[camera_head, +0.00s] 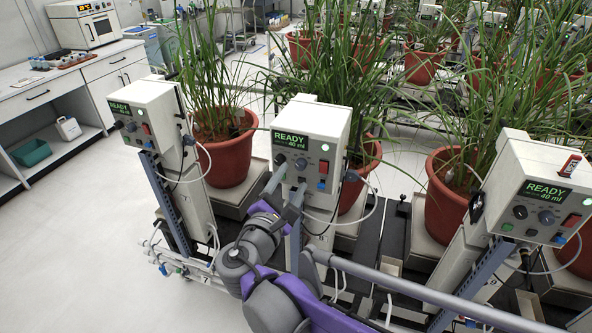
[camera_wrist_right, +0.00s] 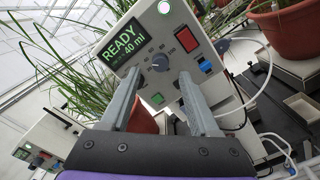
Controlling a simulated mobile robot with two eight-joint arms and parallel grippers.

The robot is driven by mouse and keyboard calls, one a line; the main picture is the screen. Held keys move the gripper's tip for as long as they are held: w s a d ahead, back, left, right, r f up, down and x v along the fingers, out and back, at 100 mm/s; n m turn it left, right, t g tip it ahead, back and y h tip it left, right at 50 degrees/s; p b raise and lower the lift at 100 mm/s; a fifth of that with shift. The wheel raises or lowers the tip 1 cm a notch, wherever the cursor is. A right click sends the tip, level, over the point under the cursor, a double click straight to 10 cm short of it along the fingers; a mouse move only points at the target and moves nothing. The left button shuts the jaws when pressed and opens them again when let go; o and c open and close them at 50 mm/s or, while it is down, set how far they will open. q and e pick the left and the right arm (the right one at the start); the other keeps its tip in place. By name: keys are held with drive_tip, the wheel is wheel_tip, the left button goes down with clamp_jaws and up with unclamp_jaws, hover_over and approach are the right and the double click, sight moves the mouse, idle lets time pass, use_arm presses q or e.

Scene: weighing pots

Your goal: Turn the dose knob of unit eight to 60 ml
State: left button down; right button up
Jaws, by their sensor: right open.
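Unit eight is the middle white control box (camera_head: 317,120), whose green display (camera_head: 290,139) reads READY and 40 ml. Its face carries a grey round knob (camera_head: 301,164) with a black knob (camera_head: 280,158) to its left, and a red switch (camera_head: 324,167). In the right wrist view the grey knob (camera_wrist_right: 160,62) shows just beyond and between the fingertips. My right gripper (camera_head: 291,178) is open in front of the lower part of the face, its two fingers pointing at the panel. Whether a finger touches the knob cannot be told. My left gripper is not in view.
Similar boxes stand on either side, the left one (camera_head: 147,115) and the right one (camera_head: 530,170), both reading 40 ml. Potted grasses in red pots (camera_head: 224,155) stand behind. A white hose (camera_head: 375,205) loops at unit eight's right. Floor at left is clear.

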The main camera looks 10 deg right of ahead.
sight(299, 168)
drive_tip(key=x, duration=0.4)
clamp_jaws()
idle(0.4)
